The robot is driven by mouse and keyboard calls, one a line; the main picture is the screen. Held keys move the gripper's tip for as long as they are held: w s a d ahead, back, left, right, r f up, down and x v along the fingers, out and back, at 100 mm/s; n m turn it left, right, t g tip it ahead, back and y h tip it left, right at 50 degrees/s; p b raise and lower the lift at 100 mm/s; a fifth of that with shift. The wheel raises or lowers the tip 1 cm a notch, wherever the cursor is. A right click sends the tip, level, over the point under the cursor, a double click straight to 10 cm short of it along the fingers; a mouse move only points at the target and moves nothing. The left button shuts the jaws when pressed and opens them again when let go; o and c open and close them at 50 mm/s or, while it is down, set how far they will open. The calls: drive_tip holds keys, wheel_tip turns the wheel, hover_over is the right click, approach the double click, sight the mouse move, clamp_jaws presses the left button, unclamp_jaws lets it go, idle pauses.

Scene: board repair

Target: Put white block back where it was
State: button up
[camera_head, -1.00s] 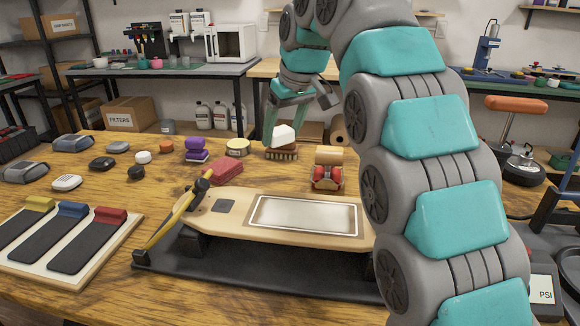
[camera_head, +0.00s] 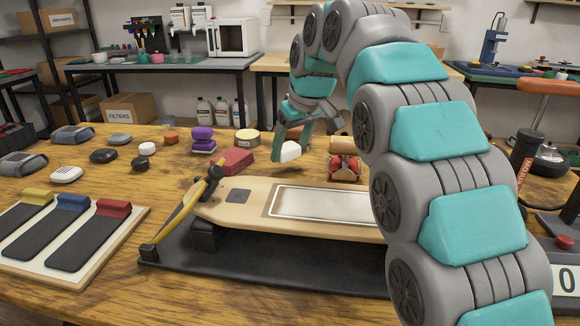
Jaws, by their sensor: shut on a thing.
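The white block (camera_head: 290,152) is between the fingers of my gripper (camera_head: 291,148), which is shut on it. The block and fingertips are behind the skateboard deck (camera_head: 232,207), near the middle of the table. The fingers partly cover the block's sides. I cannot tell whether the block touches the table top.
A red block (camera_head: 237,160) lies to the left of my gripper, and a roller with red wheels (camera_head: 345,167) stands to the right. Purple pieces (camera_head: 203,140) and a round tin (camera_head: 247,136) are behind. A yellow-handled bar (camera_head: 180,218) crosses the deck's left end.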

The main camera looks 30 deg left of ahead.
sight(292, 154)
drive_tip(key=shift+f+b, duration=0.7)
drive_tip(key=shift+f, duration=0.7)
drive_tip(key=shift+f, duration=0.1)
drive_tip(key=shift+f, duration=0.1)
drive_tip(key=o, duration=1.2)
drive_tip(key=shift+o, duration=0.2)
drive_tip(key=p+v, duration=0.5)
drive_tip(key=v, duration=0.7)
drive_tip(key=shift+d, duration=0.1)
